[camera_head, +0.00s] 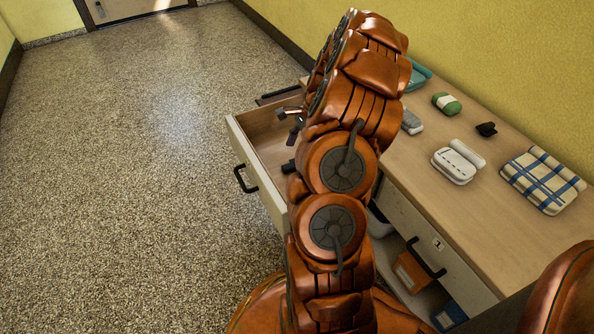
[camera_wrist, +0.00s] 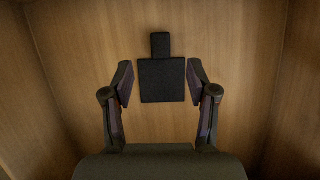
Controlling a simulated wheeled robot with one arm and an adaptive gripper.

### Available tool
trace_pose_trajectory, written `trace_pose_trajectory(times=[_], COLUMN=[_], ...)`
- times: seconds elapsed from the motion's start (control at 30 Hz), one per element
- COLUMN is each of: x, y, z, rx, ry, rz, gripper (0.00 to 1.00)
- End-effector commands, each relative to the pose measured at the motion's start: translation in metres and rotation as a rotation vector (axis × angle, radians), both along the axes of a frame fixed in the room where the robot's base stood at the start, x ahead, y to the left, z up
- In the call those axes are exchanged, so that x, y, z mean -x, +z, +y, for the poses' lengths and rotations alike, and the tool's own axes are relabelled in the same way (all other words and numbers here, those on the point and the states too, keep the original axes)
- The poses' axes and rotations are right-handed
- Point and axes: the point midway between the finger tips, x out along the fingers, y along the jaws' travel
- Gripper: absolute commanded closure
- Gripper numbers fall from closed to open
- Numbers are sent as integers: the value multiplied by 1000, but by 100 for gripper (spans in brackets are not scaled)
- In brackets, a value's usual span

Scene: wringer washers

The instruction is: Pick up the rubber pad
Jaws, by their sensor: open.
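The rubber pad seems to be the black flat square (camera_wrist: 162,80) with a narrower block at its far end, lying on the wooden bottom of the drawer (camera_wrist: 237,55) in the wrist view. My gripper (camera_wrist: 161,78) is open, with one finger on each side of the black piece and a gap to it on both sides. I cannot tell its height above the pad. In the head view the open drawer (camera_head: 243,150) shows left of my arm, which hides much of its inside. My gripper is mostly hidden there.
The counter (camera_head: 440,200) holds a blue plaid cloth (camera_head: 543,180), a white object (camera_head: 455,164), a green roll (camera_head: 446,103), a small black item (camera_head: 486,129) and a grey block (camera_head: 411,122). Orange (camera_head: 411,272) and blue boxes sit below. Drawer walls surround my gripper. Floor at left is clear.

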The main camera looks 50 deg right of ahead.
Motion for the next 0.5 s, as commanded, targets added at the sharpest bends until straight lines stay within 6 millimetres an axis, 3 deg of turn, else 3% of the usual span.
trace_pose_trajectory(times=[0.5], x=[-7], y=[-49], z=[12], rx=[-2], ry=[4], rz=[2], gripper=[42])
